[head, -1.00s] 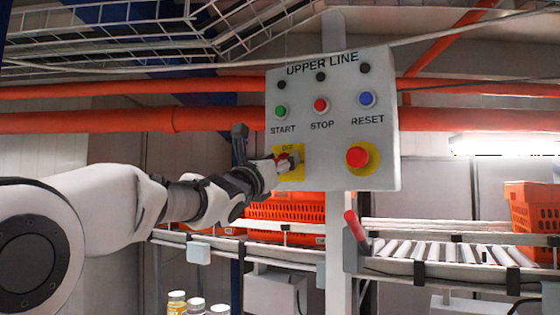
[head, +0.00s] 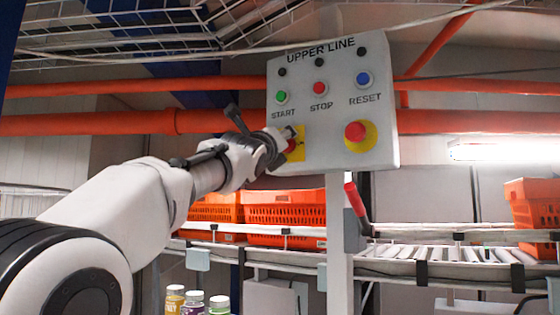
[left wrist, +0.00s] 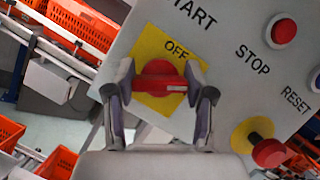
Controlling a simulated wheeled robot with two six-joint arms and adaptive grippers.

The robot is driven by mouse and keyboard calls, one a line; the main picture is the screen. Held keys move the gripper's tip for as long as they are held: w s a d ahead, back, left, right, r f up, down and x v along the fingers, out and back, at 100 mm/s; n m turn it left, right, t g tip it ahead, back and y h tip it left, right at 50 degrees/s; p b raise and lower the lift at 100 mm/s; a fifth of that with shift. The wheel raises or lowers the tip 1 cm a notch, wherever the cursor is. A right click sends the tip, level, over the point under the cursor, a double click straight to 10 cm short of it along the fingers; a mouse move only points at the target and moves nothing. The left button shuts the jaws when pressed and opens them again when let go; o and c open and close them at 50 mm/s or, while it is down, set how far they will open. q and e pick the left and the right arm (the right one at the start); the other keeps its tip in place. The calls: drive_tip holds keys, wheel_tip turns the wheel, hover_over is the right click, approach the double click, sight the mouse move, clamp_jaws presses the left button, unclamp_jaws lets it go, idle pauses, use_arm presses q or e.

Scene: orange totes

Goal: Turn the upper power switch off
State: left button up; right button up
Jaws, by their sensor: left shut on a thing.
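The grey control panel (head: 328,125) marked UPPER LINE faces me in the head view. At its lower left, a red rotary power switch (head: 292,146) sits on a yellow plate, partly hidden by my left gripper (head: 278,139). In the left wrist view the red switch knob (left wrist: 160,82) lies between the two fingers of my left gripper (left wrist: 160,74), which is shut on it. The knob's white mark points to the right in that view. The word OFF shows above the knob on the yellow plate (left wrist: 152,43). My right gripper is in neither view.
Green START (head: 282,97), red STOP (head: 319,88) and blue RESET (head: 363,79) buttons sit above the switch. A red emergency button (head: 356,132) is to its right. A red-handled lever (head: 356,202) is below the panel. Orange totes (head: 285,214) stand on a conveyor behind.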

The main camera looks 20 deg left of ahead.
use_arm(q)
drive_tip(key=shift+f+n+y, duration=0.25)
drive_tip(key=shift+n+y, duration=0.15)
drive_tip(key=shift+n, duration=0.3)
drive_tip(key=shift+r+n, duration=0.15)
drive_tip(key=shift+n, duration=0.35)
drive_tip(key=n+g+y+p, duration=0.1)
drive_tip(key=n, duration=0.2)
drive_tip(key=shift+r+y, duration=0.15)
drive_tip(key=shift+y, duration=0.25)
drive_tip(key=n+g+p, duration=0.1)
drive_tip(key=n+p, duration=0.1)
drive_tip(key=n+g+p, duration=0.1)
drive_tip(key=n+p, duration=0.1)
drive_tip(key=n, duration=0.1)
drive_tip(key=shift+r+y, duration=0.1)
drive_tip(key=shift+y, duration=0.3)
drive_tip(key=shift+f+n+g+p, duration=0.25)
drive_tip(key=shift+n+g+p, duration=0.25)
drive_tip(key=shift+n+p, duration=0.85)
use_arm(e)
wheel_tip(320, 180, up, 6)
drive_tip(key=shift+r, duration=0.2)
use_arm(q)
drive_tip(key=o, duration=1.2)
drive_tip(key=shift+c, duration=0.2)
drive_tip(key=shift+w, duration=0.15)
